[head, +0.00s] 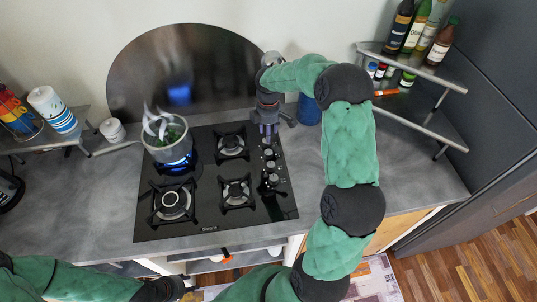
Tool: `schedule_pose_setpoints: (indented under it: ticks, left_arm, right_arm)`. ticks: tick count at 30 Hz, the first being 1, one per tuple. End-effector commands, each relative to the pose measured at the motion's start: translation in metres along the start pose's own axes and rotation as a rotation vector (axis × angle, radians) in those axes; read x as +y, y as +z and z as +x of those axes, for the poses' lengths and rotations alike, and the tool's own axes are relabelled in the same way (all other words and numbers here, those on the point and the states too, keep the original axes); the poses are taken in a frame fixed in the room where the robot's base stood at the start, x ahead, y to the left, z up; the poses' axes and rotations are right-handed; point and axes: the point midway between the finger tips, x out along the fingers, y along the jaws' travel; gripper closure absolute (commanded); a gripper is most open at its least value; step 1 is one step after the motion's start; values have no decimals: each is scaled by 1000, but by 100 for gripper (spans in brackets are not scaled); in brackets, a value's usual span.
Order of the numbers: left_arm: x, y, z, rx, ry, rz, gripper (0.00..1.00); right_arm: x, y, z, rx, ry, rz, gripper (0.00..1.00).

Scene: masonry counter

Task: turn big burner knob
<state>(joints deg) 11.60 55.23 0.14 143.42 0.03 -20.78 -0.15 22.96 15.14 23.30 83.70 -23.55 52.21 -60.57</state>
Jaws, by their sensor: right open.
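A black gas cooktop (212,215) is set in the grey counter. A column of small knobs (270,165) runs down its right side; I cannot tell which one belongs to the big burner. A pot (172,150) with green contents stands on the back left burner, with blue flame under it. My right gripper (267,132) is open, pointing down at the back end of the knob column. I cannot tell whether it touches a knob. My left gripper (186,288) is low at the bottom edge, in front of the counter and away from the knobs; its fingers are small and unclear.
A dark rounded splash panel (180,70) stands behind the cooktop. A blue container (309,110) is just right of my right gripper. Bottles (415,28) and jars stand on a right shelf. The counter left of the cooktop is mostly clear.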

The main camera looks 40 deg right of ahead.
Motion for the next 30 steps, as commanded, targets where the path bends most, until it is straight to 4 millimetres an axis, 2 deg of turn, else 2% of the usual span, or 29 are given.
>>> schedule_pose_setpoints:
  ticks: [1,3,11,22,30]
  left_arm:
    - [-4,0,10,0,0,0,60]
    - [-5,0,14,0,0,0,60]
    - [-6,-1,16,0,0,0,60]
    - [-7,-1,20,0,0,0,60]
    - [-8,-1,22,0,0,0,60]
  right_arm:
    - [0,0,11,0,0,0,55]
    - [0,0,15,0,0,0,55]
    - [0,0,30,-1,-3,0,55]
    - [-1,0,94,-1,-3,1,55]
    - [0,0,120,0,0,0,55]
